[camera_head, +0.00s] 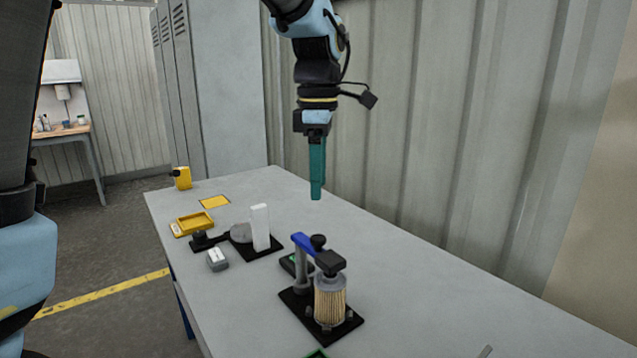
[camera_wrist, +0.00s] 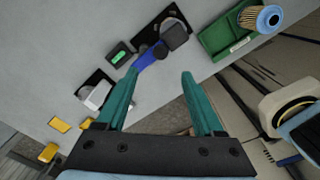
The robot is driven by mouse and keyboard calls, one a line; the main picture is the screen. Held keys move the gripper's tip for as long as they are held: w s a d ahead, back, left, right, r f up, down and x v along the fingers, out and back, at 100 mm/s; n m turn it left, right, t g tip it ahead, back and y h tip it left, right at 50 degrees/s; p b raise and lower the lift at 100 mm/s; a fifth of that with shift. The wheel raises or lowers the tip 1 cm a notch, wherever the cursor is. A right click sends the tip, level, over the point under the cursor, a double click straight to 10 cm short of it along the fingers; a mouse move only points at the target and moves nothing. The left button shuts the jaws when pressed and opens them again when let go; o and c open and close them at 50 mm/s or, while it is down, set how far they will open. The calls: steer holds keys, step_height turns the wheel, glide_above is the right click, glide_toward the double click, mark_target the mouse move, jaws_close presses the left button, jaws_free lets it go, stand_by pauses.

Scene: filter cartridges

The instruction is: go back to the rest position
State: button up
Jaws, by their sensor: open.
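My gripper (camera_head: 316,193) hangs above the far half of the table, fingers pointing down, clear of everything below. In the wrist view its two teal fingers (camera_wrist: 160,75) are apart with nothing held between them. A pleated tan filter cartridge (camera_head: 330,299) stands upright in a black-based fixture (camera_head: 350,325) on the table. In the wrist view the blue lever (camera_wrist: 148,60) shows beyond the fingers.
The grey table (camera_head: 440,300) runs along a corrugated wall (camera_head: 430,120). A white block (camera_head: 260,227), yellow tray (camera_head: 195,223), small grey box (camera_head: 217,260) and yellow device (camera_head: 182,178) stand on it. The wrist view shows a green tray (camera_wrist: 212,40) and a blue-ended cartridge (camera_wrist: 262,18).

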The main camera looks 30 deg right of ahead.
steer(key=w+a+f+m, duration=0.2)
steer(key=a+f+m, duration=0.15)
steer(key=a, duration=0.55)
steer(key=w+a+f+m+t, duration=0.1)
steer(key=w+a+f+m, duration=0.2)
steer(key=a, duration=0.5)
steer(key=w+a+f+m, duration=0.15)
steer(key=a+f, duration=0.25)
steer(key=a, duration=0.5)
steer(key=s+a+f+m, duration=0.2)
steer(key=a+f+m, duration=0.1)
steer(key=a, duration=0.6)
steer(key=shift+s+f+m+t, duration=0.3)
steer(key=shift+s+f+m, duration=0.1)
steer(key=shift+f, duration=0.1)
